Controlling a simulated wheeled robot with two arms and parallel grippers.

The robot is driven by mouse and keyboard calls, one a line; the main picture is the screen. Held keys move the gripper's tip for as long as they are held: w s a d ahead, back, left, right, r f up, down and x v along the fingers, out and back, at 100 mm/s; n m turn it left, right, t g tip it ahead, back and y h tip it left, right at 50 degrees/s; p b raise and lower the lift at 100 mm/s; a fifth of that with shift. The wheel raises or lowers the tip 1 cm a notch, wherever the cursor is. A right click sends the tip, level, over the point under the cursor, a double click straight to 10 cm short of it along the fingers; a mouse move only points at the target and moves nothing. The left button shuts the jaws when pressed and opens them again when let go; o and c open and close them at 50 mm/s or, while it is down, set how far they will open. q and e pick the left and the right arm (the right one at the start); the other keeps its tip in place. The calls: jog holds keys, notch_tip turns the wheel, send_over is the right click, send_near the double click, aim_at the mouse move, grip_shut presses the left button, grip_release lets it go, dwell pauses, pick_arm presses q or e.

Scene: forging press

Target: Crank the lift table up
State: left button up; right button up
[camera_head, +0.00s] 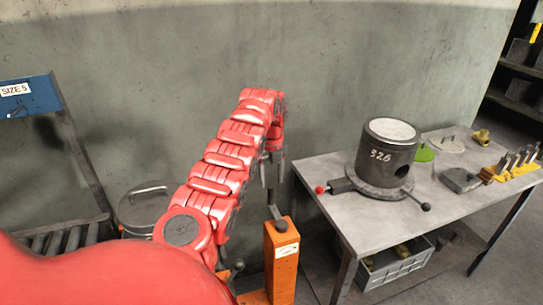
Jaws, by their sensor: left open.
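My left arm reaches in from the lower left, and its gripper (273,172) points down with its fingers apart and empty. It is above an orange post (285,262) that has a dark knob (281,226) on top and a small white label. A thin dark upright bar shows just behind the post, below the gripper. I cannot tell whether this is the crank. The orange post may belong to the lift table, but my arm hides much of the area around its base. My right gripper is out of view.
A grey metal table (330,174) stands to the right, with a dark cylinder marked 326 (388,157) and several tools on it. A grey crate (393,267) is below. A blue SIZE 5 panel (27,97) and rollers (62,240) are at left. A grey wall is behind.

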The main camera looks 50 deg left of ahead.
pick_arm(q)
notch_tip(320, 180, up, 5)
jog(key=shift+w+d+f, duration=0.1)
jog(key=shift+f, duration=0.05)
notch_tip(320, 180, up, 6)
jog(key=p, duration=0.2)
jog(key=shift+f+p, duration=0.25)
jog(key=shift+p, duration=0.1)
